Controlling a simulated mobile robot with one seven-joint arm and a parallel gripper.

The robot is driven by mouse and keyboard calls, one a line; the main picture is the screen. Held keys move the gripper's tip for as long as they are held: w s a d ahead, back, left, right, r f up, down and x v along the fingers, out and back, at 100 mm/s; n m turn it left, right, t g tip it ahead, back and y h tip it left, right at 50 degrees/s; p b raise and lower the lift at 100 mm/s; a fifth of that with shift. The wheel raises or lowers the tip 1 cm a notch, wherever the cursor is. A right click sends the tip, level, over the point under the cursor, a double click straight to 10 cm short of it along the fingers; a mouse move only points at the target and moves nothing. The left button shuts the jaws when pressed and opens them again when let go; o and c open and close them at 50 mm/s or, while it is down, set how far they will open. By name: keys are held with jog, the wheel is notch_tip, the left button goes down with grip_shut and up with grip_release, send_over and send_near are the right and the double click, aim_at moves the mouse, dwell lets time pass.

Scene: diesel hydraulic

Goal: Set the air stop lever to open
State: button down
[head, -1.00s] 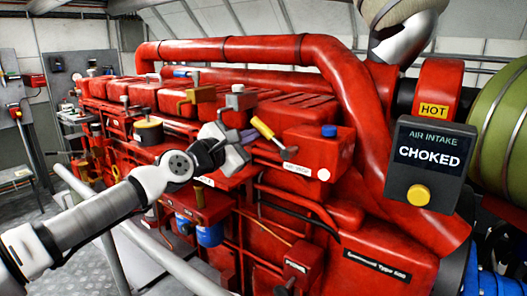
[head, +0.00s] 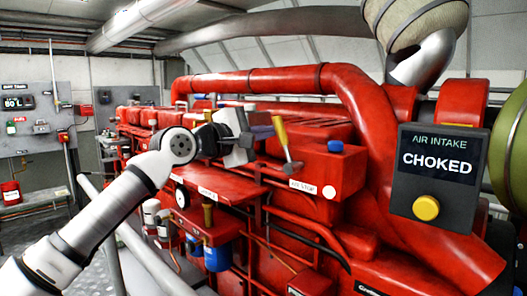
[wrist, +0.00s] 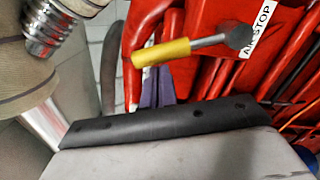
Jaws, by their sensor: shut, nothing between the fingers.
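The air stop lever has a yellow handle (head: 280,131) on a metal rod. It stands nearly upright in the head view, leaning slightly left, above the white AIR STOP label (head: 303,187). In the wrist view its handle (wrist: 161,52) lies across the top middle, with the rod running right to a dark pivot by the label (wrist: 256,31). My gripper (head: 270,132) is shut and empty, its tips close to the left side of the handle. In the wrist view the fingers (wrist: 158,92) show just below the handle. I cannot tell whether they touch it.
The red engine (head: 340,215) fills the middle. A box reading AIR INTAKE CHOKED (head: 436,178) with a yellow button (head: 426,208) is at the right. A blue-capped red box (head: 325,165) sits right of the lever. A grey rail (head: 150,265) runs below my arm.

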jog(key=shift+s+d+r+m+b, duration=0.4)
jog(key=shift+s+d+m+b, duration=0.15)
jog(key=shift+m, duration=0.6)
jog(key=shift+s+d+r+m+b, duration=0.4)
jog(key=shift+s+d+m, duration=0.2)
jog(key=shift+m, duration=0.55)
